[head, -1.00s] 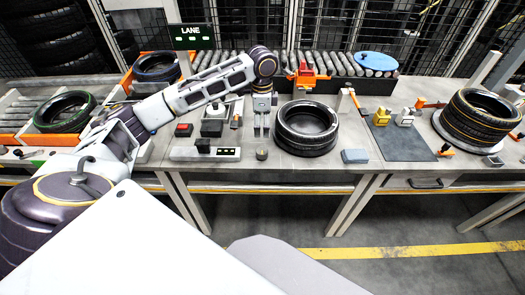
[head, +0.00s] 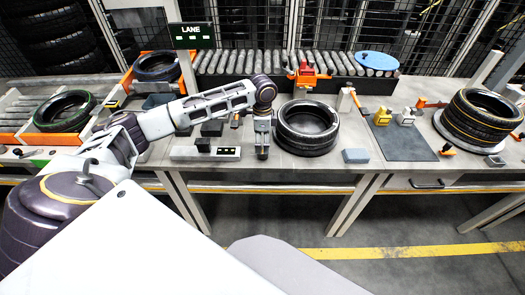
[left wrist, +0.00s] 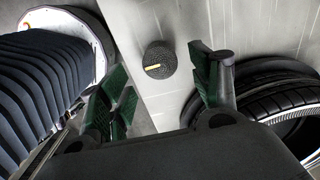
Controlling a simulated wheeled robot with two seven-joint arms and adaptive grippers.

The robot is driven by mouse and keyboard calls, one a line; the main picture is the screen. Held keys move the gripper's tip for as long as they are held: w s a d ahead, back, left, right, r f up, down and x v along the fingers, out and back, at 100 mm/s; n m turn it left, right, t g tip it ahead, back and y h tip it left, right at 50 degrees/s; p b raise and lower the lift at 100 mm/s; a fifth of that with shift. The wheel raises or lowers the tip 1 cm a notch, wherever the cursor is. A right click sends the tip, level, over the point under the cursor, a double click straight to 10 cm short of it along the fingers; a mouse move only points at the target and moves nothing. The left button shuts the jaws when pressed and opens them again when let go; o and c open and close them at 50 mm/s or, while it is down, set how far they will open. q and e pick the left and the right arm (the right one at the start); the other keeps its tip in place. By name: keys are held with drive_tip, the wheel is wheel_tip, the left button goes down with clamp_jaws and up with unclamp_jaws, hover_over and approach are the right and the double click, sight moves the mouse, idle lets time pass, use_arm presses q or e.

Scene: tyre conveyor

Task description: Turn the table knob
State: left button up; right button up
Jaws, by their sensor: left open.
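The table knob (left wrist: 158,60) is a dark, round, ribbed knob with a short yellow mark on its top, seen from above in the left wrist view. My left gripper (left wrist: 162,85) is open, with its green-padded fingers on either side of the knob's direction. The knob shows in the gap between the fingertips, slightly ahead of them; I cannot tell whether they touch it. In the head view my left gripper (head: 262,150) points down at the table's front part and mostly hides the knob. My right gripper is not in view.
A tyre (head: 307,128) lies flat just right of my left gripper. A grey switch box (head: 205,153) is on its left, and a grey-blue block (head: 355,156) lies right of the tyre. A roller conveyor (head: 230,63) runs along the back.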

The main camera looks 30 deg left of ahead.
sight(262, 150)
use_arm(q)
drive_tip(key=shift+f, duration=2.6)
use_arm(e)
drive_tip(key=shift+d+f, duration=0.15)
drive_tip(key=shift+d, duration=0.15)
use_arm(q)
drive_tip(key=c, duration=1)
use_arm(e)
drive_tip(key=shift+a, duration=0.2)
